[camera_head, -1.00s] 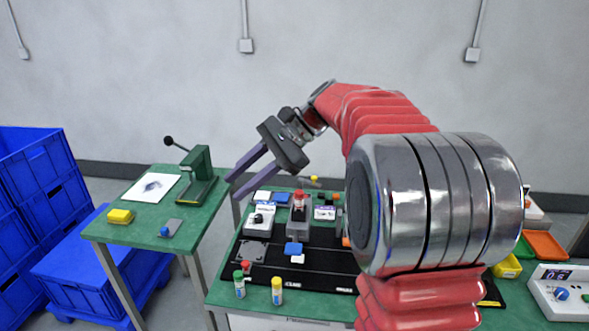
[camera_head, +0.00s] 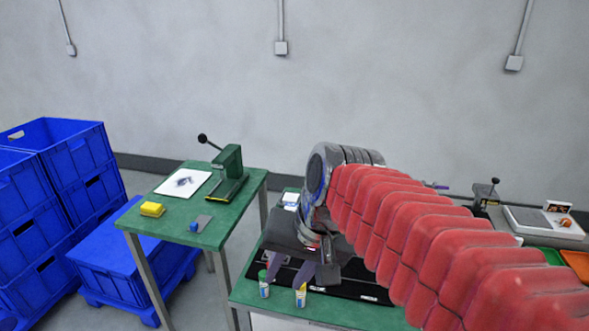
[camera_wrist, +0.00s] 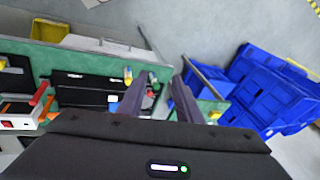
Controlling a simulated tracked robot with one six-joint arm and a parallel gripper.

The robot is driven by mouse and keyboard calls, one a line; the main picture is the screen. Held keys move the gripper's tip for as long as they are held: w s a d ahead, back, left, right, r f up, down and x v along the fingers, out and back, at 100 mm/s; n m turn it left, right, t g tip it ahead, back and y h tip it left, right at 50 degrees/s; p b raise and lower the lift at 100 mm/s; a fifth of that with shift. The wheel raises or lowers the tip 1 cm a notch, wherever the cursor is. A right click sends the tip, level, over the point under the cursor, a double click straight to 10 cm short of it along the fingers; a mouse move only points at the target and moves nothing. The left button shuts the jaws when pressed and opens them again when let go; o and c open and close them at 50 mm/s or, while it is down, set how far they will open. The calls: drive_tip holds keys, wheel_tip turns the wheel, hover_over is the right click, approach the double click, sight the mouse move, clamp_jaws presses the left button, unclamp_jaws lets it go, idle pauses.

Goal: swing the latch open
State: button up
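I cannot make out a latch for certain in any view now. In the wrist view, a grey-white device (camera_wrist: 18,108) with a red lever-like part (camera_wrist: 39,95) stands at the left edge, partly cut off; I cannot tell whether this is the latch. My gripper (camera_head: 285,284) points down over the front left part of the bench in the head view. Its two dark purple fingers stand apart with nothing between them, as the wrist view also shows (camera_wrist: 159,80). My arm hides most of the bench's devices in the head view.
A green-capped vial (camera_head: 264,287) and a yellow-capped vial (camera_head: 300,296) stand near the fingers at the bench's front edge. A black mat (camera_wrist: 85,84) covers part of the bench. Left are a side table (camera_head: 222,233) with a green press (camera_head: 230,170) and blue crates (camera_head: 80,165).

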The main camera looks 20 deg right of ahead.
drive_tip(key=s+d+f+n+t+h, duration=0.1)
drive_tip(key=s+f+n+t+h, duration=0.1)
drive_tip(key=s+n, duration=0.3)
drive_tip(key=shift+s+d+f, duration=0.3)
drive_tip(key=shift+f, duration=0.6)
drive_tip(key=shift+s, duration=0.1)
